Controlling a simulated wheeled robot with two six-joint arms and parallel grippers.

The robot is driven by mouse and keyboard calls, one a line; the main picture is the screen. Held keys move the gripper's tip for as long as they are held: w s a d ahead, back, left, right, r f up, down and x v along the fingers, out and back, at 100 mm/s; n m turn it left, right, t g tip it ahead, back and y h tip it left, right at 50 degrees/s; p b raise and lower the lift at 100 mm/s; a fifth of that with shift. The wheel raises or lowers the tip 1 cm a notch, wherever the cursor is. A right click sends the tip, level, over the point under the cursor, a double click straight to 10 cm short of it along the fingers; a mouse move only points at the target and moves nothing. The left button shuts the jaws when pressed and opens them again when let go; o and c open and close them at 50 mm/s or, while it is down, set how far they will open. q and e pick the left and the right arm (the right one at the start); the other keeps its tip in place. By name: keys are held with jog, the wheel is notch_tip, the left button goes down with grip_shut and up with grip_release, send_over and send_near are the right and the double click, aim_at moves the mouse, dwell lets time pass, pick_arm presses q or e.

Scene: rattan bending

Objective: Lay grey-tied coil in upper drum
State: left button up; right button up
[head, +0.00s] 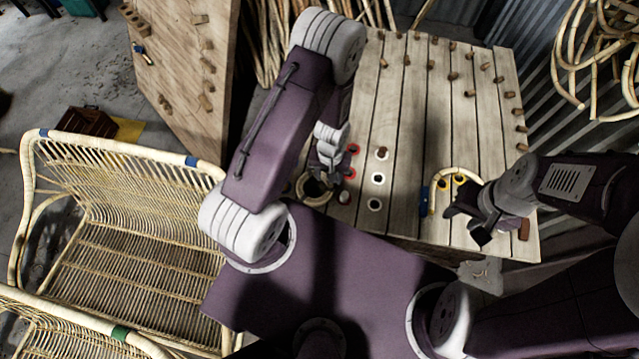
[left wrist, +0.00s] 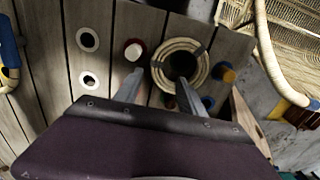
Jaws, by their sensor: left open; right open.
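A pale rattan coil (head: 314,188) lies at the left front edge of the plank table; it also shows in the left wrist view (left wrist: 168,50) with dark grey ties on its ring. My left gripper (left wrist: 158,88) is open over it. One finger reaches over the coil's middle and the other is outside its left side; I cannot tell whether they touch it. In the head view my left arm partly hides this gripper. My right gripper (head: 468,222) is open and empty near the table's front right. I cannot make out an upper drum in either view.
The plank table (head: 405,105) has pegs along its far and right parts and several ringed holes near the coil. A bent rattan piece (head: 457,170) stands by my right gripper. A rattan bench (head: 130,200) is at left, and a pegged wooden board (head: 190,70) stands behind it.

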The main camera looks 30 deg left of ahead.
aim_at(330, 189)
pick_arm(q)
notch_tip(330, 189, down, 3)
jog(key=shift+f+p, duration=0.15)
jog(key=shift+p, duration=0.2)
jog(key=shift+w+f, duration=0.1)
jog(key=shift+f, duration=0.2)
jog(key=shift+f+p, duration=0.3)
jog(key=shift+f, duration=0.05)
jog(key=f, duration=0.2)
jog(key=f+p, duration=0.1)
jog(key=shift+d+f, duration=0.25)
jog(key=shift+f, duration=0.15)
jog(key=shift+w+f, duration=0.1)
jog(key=shift+f, duration=0.25)
grip_shut()
